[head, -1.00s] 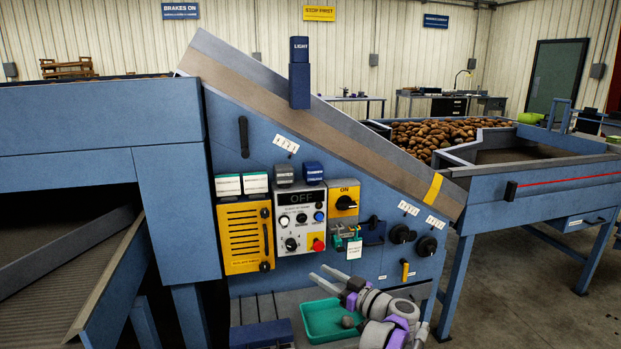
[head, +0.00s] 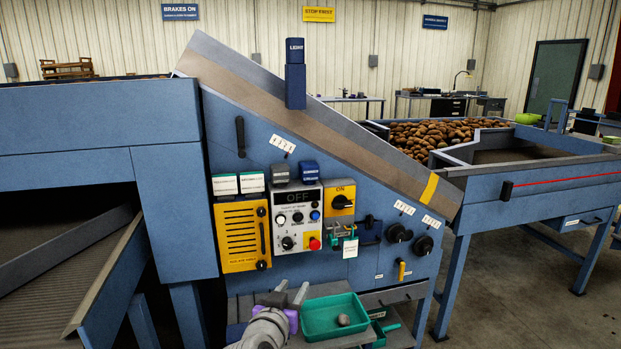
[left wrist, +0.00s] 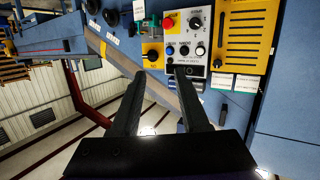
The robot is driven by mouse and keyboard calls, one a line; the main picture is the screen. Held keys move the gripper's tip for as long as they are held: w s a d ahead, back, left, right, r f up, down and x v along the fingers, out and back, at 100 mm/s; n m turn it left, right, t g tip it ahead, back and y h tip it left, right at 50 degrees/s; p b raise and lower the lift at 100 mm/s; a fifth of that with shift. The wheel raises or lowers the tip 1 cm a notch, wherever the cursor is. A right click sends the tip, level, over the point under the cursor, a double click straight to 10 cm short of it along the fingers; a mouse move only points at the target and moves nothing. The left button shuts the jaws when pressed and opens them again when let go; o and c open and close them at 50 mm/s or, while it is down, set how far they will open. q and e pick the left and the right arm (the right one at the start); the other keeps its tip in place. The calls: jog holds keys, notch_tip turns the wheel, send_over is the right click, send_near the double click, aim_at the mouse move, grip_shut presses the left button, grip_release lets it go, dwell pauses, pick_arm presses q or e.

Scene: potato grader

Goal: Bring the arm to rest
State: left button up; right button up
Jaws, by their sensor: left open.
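My left gripper (head: 292,290) is in front of the lower part of the blue machine, just left of the green tray (head: 310,336). My right gripper is not in view.
The control panel (head: 298,225) with a red button (head: 314,244) is on the machine front above my gripper, beside a yellow vented cover (head: 240,236). Open floor (head: 520,310) shows at right.

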pick_arm(q)
jog(key=s+a+f+n+g+y, duration=0.1)
jog(key=s+a+f+g, duration=0.25)
jog(key=s+f, duration=0.6)
jog(key=s+a+f+g+y, duration=0.1)
jog(key=s+a+f+g, duration=0.35)
jog(key=s, duration=0.75)
jog(key=s+a+f+n+g+y, duration=0.15)
jog(key=s+a+f, duration=0.35)
jog(key=s+f, duration=0.5)
notch_tip(320, 180, up, 16)
jog(key=p, duration=1.4)
jog(key=shift+s+a+r, duration=0.15)
jog(key=shift+a, duration=0.25)
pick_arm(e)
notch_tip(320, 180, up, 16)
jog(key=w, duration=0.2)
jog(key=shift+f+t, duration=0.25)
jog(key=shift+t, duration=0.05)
pick_arm(q)
jog(key=shift+s, duration=0.15)
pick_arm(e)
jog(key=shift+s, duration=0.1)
